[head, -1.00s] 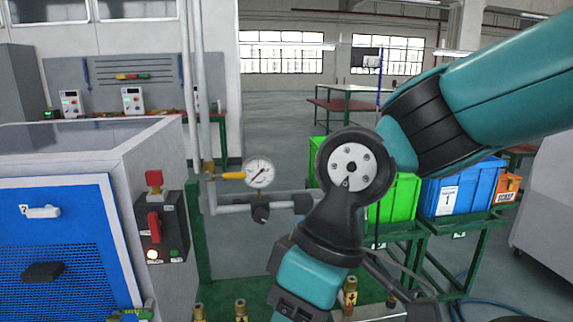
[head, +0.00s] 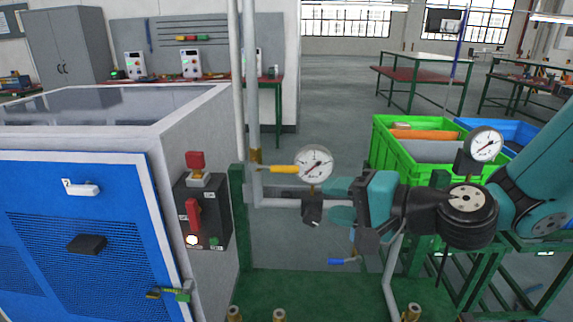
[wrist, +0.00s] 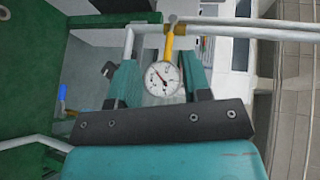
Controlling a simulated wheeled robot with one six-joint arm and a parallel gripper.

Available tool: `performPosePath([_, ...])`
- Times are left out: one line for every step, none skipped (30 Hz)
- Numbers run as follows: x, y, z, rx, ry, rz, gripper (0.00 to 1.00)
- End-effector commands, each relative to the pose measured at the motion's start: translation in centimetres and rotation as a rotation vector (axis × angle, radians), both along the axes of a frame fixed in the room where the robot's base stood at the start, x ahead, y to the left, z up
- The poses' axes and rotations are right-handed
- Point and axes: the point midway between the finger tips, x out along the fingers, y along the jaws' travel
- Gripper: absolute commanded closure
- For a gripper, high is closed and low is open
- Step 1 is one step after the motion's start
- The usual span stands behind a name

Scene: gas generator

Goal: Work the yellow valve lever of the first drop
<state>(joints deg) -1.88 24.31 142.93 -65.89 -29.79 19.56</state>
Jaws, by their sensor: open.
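The yellow valve lever (head: 283,169) lies level on the upright grey pipe, left of a round white gauge (head: 314,164). In the wrist view the yellow lever (wrist: 169,42) shows just beyond the gauge (wrist: 163,82), which appears between my fingers. My gripper (head: 331,201) has teal fingers pointing left, lower than the lever and to its right. Its fingers also show apart in the wrist view (wrist: 160,68), with nothing held. The gripper looks close to the gauge and the black fitting (head: 312,208) under it; I cannot tell whether they touch.
A second gauge (head: 486,145) stands behind my arm. A blue lever (head: 342,261) hangs lower, below my gripper. The blue-fronted generator cabinet (head: 80,235) with its red-switch box (head: 203,212) stands at left. A green crate (head: 392,150) is behind at right.

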Motion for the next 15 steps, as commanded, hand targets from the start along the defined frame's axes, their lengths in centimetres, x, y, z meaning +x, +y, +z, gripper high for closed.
performPosePath([1.4,-0.9,-0.3,0.064,0.036,-0.082,0.56])
performPosePath([2.1,-1.3,-0.4,0.100,0.051,-0.123,0.56])
performPosePath([2.9,-1.8,-0.5,0.140,0.068,-0.172,0.56])
performPosePath([3.4,-2.2,-0.7,0.161,0.078,-0.202,0.56])
performPosePath([3.7,-2.4,-0.7,0.180,0.086,-0.225,0.56])
performPosePath([4.1,-2.6,-0.8,0.196,0.093,-0.247,0.56])
performPosePath([4.4,-2.7,-0.8,0.206,0.097,-0.258,0.56])
performPosePath([4.6,-2.6,-0.8,0.210,0.098,-0.264,0.56])
performPosePath([5.0,-2.3,-0.8,0.213,0.098,-0.267,0.56])
performPosePath([5.2,-2.1,-0.8,0.214,0.100,-0.267,0.56])
performPosePath([5.5,-1.7,-0.8,0.214,0.100,-0.265,0.56])
performPosePath([6.0,-1.2,-0.8,0.213,0.098,-0.263,0.56])
performPosePath([6.4,-0.7,-0.8,0.212,0.098,-0.262,0.56])
performPosePath([6.8,-0.3,-0.8,0.212,0.097,-0.261,0.56])
performPosePath([7.5,0.3,-0.9,0.212,0.097,-0.261,0.56])
